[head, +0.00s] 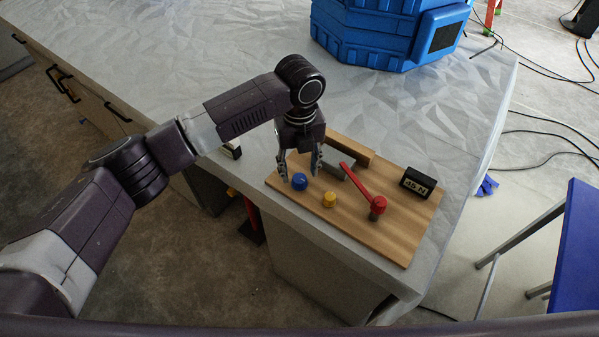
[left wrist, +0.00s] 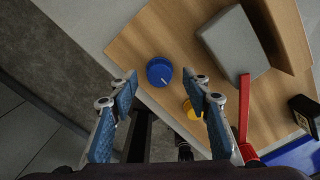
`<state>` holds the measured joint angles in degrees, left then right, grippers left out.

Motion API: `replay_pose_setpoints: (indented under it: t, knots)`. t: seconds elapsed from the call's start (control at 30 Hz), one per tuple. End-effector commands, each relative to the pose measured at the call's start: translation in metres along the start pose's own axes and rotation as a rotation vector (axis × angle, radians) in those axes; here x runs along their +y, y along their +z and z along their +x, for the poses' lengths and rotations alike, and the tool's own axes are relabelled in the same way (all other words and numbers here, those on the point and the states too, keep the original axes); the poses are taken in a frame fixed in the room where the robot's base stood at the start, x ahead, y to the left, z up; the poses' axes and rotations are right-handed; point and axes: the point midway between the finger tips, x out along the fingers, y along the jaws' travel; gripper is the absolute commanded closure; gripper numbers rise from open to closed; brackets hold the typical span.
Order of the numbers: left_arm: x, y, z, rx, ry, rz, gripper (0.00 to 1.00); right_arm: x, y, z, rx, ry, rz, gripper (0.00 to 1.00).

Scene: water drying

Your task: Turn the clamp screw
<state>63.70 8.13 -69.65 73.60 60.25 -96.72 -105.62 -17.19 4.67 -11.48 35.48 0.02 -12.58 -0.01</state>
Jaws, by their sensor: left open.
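On a wooden board (head: 400,233) are a round blue knob (head: 300,181), a yellow knob (head: 329,199) and a red lever (head: 356,180) with a round red end. None is labelled, so I cannot tell for certain which is the clamp screw. My left gripper (head: 300,172) points down over the blue knob, its fingers apart and empty. In the left wrist view, the blue knob (left wrist: 159,71) has a white mark and lies between the line of the two fingertips (left wrist: 160,77). The yellow knob (left wrist: 193,108) is partly hidden by the right finger. My right gripper is not in view.
A grey block (left wrist: 233,42) lies against a wooden block (head: 350,149) at the board's back. A black display (head: 418,182) reading about 45 N stands at the right. A large blue case (head: 365,35) is behind. The counter's front edge is close to the board.

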Motion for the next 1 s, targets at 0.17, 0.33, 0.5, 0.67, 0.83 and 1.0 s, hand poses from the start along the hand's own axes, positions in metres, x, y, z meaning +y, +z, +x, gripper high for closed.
replay_pose_setpoints:
  t: [0.17, 0.33, 0.5, 0.67, 0.83, 1.0]
  knots:
    - [-0.001, 0.001, -0.04, -0.004, -0.002, 0.002, 0.56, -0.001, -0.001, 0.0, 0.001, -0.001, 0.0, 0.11]
    - [-0.001, 0.001, -0.073, -0.004, -0.002, 0.001, 0.56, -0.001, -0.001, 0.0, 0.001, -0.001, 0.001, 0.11]
    - [0.0, 0.001, -0.093, -0.003, -0.001, 0.001, 0.56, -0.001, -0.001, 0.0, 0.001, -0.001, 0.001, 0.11]
    - [0.0, 0.001, -0.099, -0.002, -0.001, 0.001, 0.56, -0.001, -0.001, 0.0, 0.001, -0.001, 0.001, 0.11]
    - [0.0, 0.0, -0.099, -0.001, -0.001, 0.001, 0.56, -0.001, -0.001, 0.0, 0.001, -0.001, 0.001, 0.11]
    - [0.0, 0.0, -0.098, -0.001, -0.001, 0.001, 0.56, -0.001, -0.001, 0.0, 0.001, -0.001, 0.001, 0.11]
